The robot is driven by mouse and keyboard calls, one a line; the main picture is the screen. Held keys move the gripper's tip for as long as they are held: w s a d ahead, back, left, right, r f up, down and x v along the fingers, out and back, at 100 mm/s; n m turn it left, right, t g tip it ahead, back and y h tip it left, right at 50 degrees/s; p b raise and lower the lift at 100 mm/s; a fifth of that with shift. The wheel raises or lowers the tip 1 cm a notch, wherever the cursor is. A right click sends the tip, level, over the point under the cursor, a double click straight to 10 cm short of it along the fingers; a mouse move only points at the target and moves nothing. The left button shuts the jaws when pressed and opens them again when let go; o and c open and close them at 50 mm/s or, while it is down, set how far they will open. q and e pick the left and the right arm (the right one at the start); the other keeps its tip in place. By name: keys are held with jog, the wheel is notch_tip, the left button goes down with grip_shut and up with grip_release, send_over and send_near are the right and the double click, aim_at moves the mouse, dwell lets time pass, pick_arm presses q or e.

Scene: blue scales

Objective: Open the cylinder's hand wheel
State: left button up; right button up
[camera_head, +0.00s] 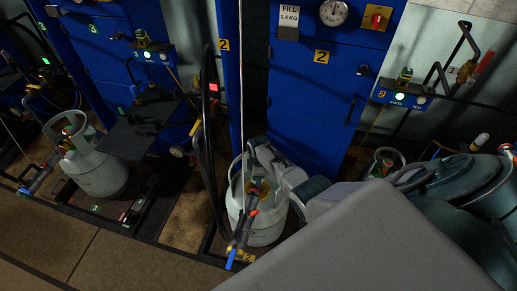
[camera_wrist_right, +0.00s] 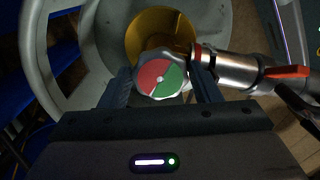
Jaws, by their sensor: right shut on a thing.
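The cylinder's hand wheel (camera_wrist_right: 161,76), with a red and green face, sits between my right gripper's fingers (camera_wrist_right: 165,88) in the right wrist view. The fingers are shut on it from both sides. The grey cylinder (camera_head: 264,229) stands upright on the scale in front of the blue cabinet in the head view. My right gripper (camera_head: 256,182) reaches down into its collar there and hides most of the valve. A silver filling coupling (camera_wrist_right: 235,70) with an orange-red lever is attached beside the wheel. My left gripper is not in view.
Another grey cylinder (camera_head: 97,172) stands on a scale at left. The blue cabinet (camera_head: 315,85) carries a gauge (camera_head: 333,12) and a red knob. Dark hoses (camera_head: 207,150) hang left of the middle cylinder. The collar (camera_wrist_right: 45,60) surrounds the valve closely.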

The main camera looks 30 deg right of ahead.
jog(key=shift+w+n, duration=0.1)
jog(key=shift+n, duration=0.9)
jog(key=o, duration=1)
notch_tip(320, 180, up, 11)
jog(key=p, duration=0.1)
jog(key=shift+f, duration=0.1)
